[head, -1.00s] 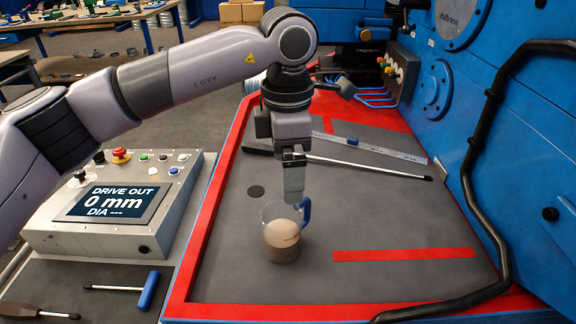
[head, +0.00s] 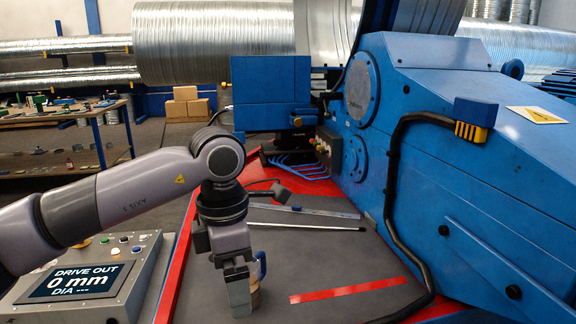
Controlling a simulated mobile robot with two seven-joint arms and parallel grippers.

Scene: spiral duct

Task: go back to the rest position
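My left gripper (head: 239,298) points down over the red-edged machine bed (head: 325,258), in front of and a little left of a clear mug with brown contents (head: 256,292). The mug's blue handle (head: 262,263) shows at the gripper's right. The gripper hides most of the mug, and I cannot tell whether they touch. The fingers are seen from the side, so their opening does not show. My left arm reaches in from the left, bent at the elbow. My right gripper is not in view.
A control box (head: 80,282) reading "DRIVE OUT 0 mm" stands at lower left. A blue machine (head: 460,160) with a black hose (head: 393,180) borders the bed at right. A long thin rod (head: 310,227) and a steel rule (head: 305,211) lie behind the gripper.

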